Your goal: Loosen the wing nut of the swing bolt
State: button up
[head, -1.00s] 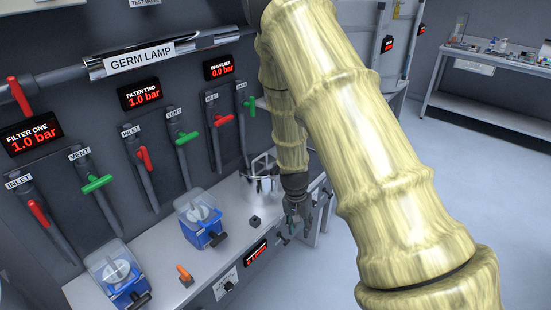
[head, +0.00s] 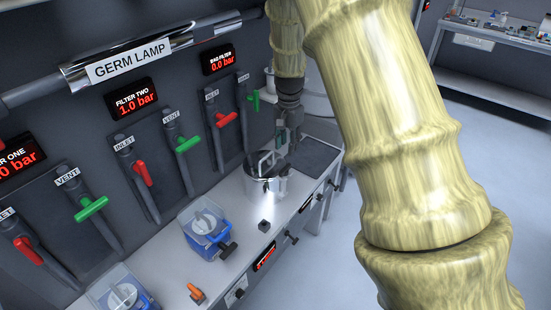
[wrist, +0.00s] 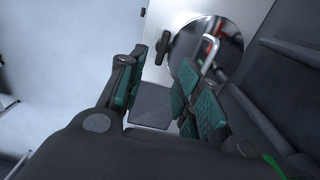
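A silver lidded pot (head: 262,187) with an upright handle stands on the bench. In the wrist view its round shiny lid (wrist: 229,50) is at the upper right. A dark bar-shaped piece (wrist: 163,45), which looks like the swing bolt's wing nut, sits at the lid's left edge; I cannot make out its bolt. In the head view I cannot pick it out clearly. My gripper (head: 287,142) is beside the pot's far right side, above the bench. In the wrist view my gripper (wrist: 160,88) is open and empty, its teal-padded fingers spread, apart from the dark piece.
A dark mat (head: 318,155) lies right of the pot. A small dark block (head: 264,226), a blue filter housing (head: 205,232) and an orange-handled piece (head: 196,292) stand along the bench. Valve pipes with red (head: 227,119) and green handles line the wall behind. Open floor lies right.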

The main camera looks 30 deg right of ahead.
aim_at(285, 167)
jog(key=f+p, duration=0.1)
jog(key=f, duration=0.4)
jog(key=f+p, duration=0.2)
jog(key=f, duration=0.2)
jog(key=shift+w+a+f, duration=0.15)
jog(key=shift+a+f, duration=0.05)
jog(key=shift+f, duration=0.6)
grip_shut()
